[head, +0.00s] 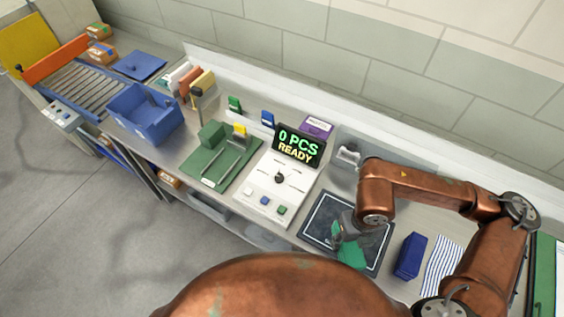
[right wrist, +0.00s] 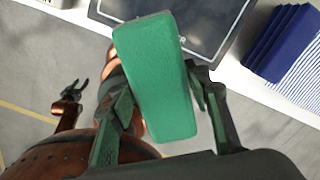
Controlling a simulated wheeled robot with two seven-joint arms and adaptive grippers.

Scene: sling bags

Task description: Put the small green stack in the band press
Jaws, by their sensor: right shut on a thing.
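The small green stack (head: 351,256) is a green block at the front of a dark framed mat (head: 318,217). My right gripper (head: 343,238) is shut on it; in the right wrist view the green stack (right wrist: 156,78) sits between the fingers, apparently raised above the bench edge. A green-based fixture (head: 205,174) with metal rails, a green block and a yellow part looks like the band press; it stands left of the white counter panel. My left gripper (right wrist: 76,90) shows small in the right wrist view, fingers apart and empty.
The display (head: 297,146) reads "0 PCS READY" behind the white panel (head: 259,190). A dark blue stack (head: 410,256) and a striped cloth (head: 441,265) lie right of the mat. A blue crate (head: 146,119) stands at left. Small coloured items line the back.

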